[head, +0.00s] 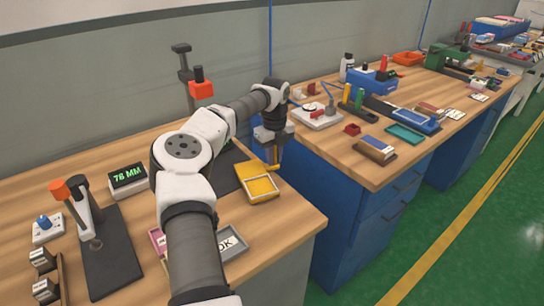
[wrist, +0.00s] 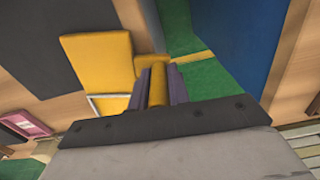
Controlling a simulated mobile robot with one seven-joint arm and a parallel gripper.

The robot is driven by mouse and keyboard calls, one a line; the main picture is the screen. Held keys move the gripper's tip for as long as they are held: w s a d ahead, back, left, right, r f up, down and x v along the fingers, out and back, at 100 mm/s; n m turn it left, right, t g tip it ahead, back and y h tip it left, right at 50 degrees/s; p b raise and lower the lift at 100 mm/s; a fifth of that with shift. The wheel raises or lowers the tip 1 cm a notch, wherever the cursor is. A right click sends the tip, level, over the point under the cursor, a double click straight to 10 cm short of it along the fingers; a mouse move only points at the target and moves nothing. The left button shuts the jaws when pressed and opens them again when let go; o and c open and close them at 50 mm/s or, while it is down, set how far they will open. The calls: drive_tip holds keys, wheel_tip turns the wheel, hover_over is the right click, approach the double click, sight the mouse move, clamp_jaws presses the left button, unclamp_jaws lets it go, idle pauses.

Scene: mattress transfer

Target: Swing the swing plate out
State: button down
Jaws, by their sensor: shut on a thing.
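The yellow piece that I take for the swing plate (head: 246,172) lies near the right edge of the left bench, in the head view. A yellow tray-like part with a pale inset (head: 262,187) is beside it. In the wrist view the yellow plate (wrist: 98,58) is left of my fingers, with the pale-edged part (wrist: 108,104) below it. My gripper (head: 272,162) points down at the plate's right side. In the wrist view my gripper (wrist: 158,84) is shut on an upright yellow handle (wrist: 158,78). The arm and fingers hide where the handle joins the plate.
A dark mat (head: 226,170) lies left of the plate. A display reading 78 MM (head: 128,178) and an orange-handled lever clamp (head: 80,205) stand further left. A gap separates this bench from the blue-drawered bench (head: 375,205) on the right.

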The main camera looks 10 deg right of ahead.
drive_tip(key=shift+w+n, duration=0.35)
drive_tip(key=shift+n, duration=0.05)
drive_tip(key=shift+r, duration=0.1)
drive_tip(key=c, duration=1.3)
unclamp_jaws()
wheel_tip(320, 180, up, 14)
drive_tip(key=shift+f+b, duration=0.15)
drive_tip(key=shift+b, duration=0.2)
drive_tip(key=shift+f, duration=0.1)
